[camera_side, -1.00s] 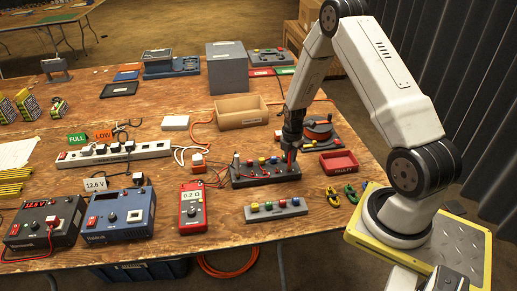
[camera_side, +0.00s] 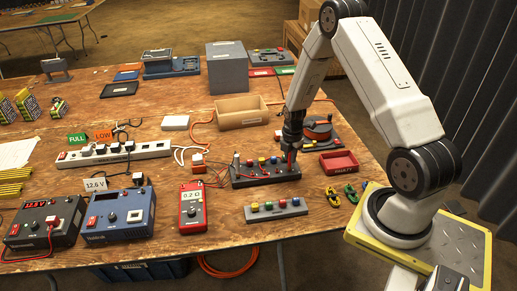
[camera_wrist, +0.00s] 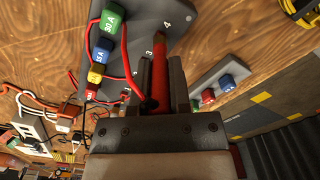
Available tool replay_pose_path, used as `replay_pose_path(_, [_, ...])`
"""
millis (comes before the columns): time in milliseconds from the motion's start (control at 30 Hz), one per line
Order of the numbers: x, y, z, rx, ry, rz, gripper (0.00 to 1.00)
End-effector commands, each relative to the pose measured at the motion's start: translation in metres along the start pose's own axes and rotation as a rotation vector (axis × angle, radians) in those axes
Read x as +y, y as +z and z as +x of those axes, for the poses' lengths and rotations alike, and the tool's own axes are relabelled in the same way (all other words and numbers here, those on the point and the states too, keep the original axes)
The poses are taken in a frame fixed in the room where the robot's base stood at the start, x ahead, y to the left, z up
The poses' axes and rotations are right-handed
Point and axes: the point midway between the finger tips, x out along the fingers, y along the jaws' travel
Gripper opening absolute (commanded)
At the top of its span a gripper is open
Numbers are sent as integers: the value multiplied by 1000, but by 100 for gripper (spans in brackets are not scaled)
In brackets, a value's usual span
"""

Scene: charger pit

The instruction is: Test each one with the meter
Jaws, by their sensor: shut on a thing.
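My gripper (camera_side: 291,145) is shut on a red probe (camera_wrist: 161,60), which points down over the dark fuse block (camera_side: 265,180). In the wrist view the probe tip is near the block's edge by the marks 3 and 4; I cannot tell if it touches metal. The block carries several coloured fuses, among them a green 30 A one (camera_wrist: 110,22) and a blue 15 A one (camera_wrist: 103,50). The red meter (camera_side: 193,209) lies left of the block and seems to read 0.2. A grey strip (camera_side: 290,212) with several more fuses lies in front.
A red tray (camera_side: 338,161) sits right of the block, with small yellow (camera_side: 332,196) and green (camera_side: 350,194) pieces in front of it. A cable reel (camera_side: 318,128) stands behind. A wooden box (camera_side: 241,120) and power strip (camera_side: 115,153) lie further back. Red leads loop near the block.

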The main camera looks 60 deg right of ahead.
Motion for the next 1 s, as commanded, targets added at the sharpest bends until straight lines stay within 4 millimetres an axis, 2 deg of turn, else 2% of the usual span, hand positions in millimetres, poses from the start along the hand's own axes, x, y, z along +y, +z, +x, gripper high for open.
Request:
replay_pose_path(400, [0,0,2,0,1,0,0])
replay_pose_path(433, [0,0,2,0,1,0,26])
replay_pose_path(533, [0,0,2,0,1,0,58])
replay_pose_path(567, [0,0,2,0,1,0,64])
replay_pose_path(767, [0,0,2,0,1,0,64])
replay_pose_path(867, [0,0,2,0,0,0,88])
replay_pose_path(1000, [0,0,2,0,0,0,88])
